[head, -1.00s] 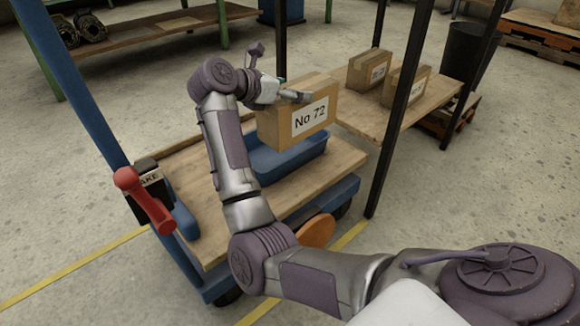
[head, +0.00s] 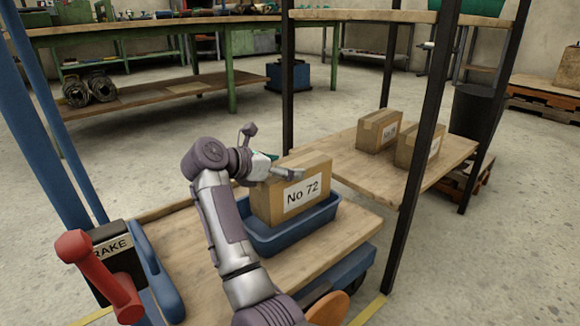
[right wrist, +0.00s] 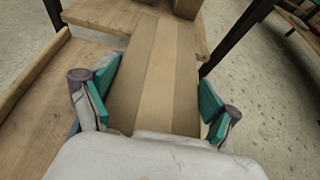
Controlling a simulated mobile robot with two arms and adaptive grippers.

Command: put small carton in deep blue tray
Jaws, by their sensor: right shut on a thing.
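The small carton (head: 292,197), brown with a "No 72" label, stands upright with its lower part inside the deep blue tray (head: 300,233). The tray's front wall hides the carton's bottom edge, so I cannot tell whether it touches the tray floor. My right gripper (head: 280,171) is shut on the carton at its top. In the right wrist view, the green-padded fingers of the right gripper (right wrist: 158,92) lie on either side of the taped carton top (right wrist: 152,75). My left gripper is not in view.
The tray sits on a wooden trolley deck (head: 347,248). A red lever (head: 100,275) and a brake box (head: 112,258) are at the left. Dark posts (head: 422,150) stand to the right. Two more cartons (head: 378,130) (head: 416,147) rest on a wooden shelf behind.

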